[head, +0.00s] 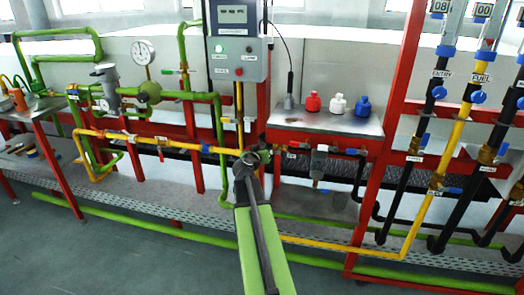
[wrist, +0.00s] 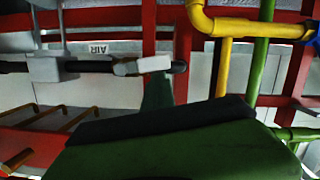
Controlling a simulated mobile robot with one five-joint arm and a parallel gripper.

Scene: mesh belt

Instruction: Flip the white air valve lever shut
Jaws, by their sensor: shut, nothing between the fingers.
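The white lever (wrist: 154,63) shows in the wrist view. It lies roughly in line with a black pipe (wrist: 90,67), at the right end of a pale valve body (wrist: 125,67). A label reading AIR (wrist: 98,49) is just above the pipe. My gripper (wrist: 157,88) is shut and empty. Its dark green tip is just below the lever in the picture; I cannot tell whether they touch. In the head view my gripper (head: 246,162) is in front of the pipe rack, below the grey control box, and the lever cannot be made out there.
A yellow pipe (wrist: 225,27) and red frame bars stand near the lever. In the head view a grey control box (head: 238,45) hangs above my gripper. Red, white and blue bottles stand on a shelf (head: 300,122) to the right. Labelled vertical pipes (head: 462,130) are farther right. Open floor (head: 90,255) lies at left front.

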